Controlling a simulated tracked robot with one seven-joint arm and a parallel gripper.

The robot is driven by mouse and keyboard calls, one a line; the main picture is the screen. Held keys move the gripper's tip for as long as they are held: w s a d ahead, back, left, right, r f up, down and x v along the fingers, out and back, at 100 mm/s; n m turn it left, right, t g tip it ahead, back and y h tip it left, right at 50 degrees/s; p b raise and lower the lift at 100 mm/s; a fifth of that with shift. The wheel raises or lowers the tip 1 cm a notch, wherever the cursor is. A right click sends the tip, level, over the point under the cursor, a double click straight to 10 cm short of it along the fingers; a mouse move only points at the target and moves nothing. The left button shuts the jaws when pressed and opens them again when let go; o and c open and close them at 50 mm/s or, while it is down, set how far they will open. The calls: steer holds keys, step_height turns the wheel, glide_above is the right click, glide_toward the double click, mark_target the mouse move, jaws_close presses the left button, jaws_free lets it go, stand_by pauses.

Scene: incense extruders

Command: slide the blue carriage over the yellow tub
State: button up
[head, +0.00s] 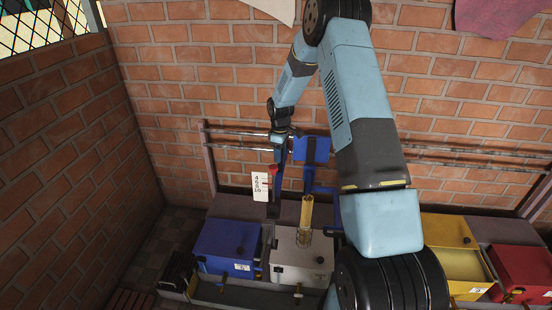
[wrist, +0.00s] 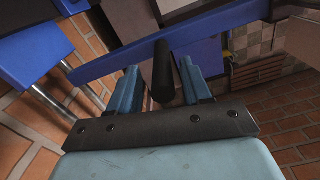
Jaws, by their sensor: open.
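The blue carriage (head: 315,150) hangs on the horizontal metal rails, with a brass tube (head: 306,215) below it over the white tub (head: 288,255). The yellow tub (head: 447,229) stands to the right, partly hidden behind my arm. My gripper (head: 280,137) is at the carriage's left side, near a dark lever-like bar. In the wrist view my gripper (wrist: 160,75) is open, its light blue fingers on either side of a black round handle (wrist: 163,72). The handle adjoins a long blue bar (wrist: 130,55). I cannot tell whether a finger touches the handle.
A blue tub (head: 226,247) stands left of the white one, and a red tub (head: 524,268) at the far right. The rails (head: 450,153) run right along the brick wall. A white marked card (head: 260,186) is beside the lever. My arm hides part of the tub row.

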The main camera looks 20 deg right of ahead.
steer(key=shift+f, duration=1)
steer(key=shift+c, duration=0.4)
steer(key=shift+r, duration=0.1)
jaws_close()
steer(key=shift+w+d, duration=0.1)
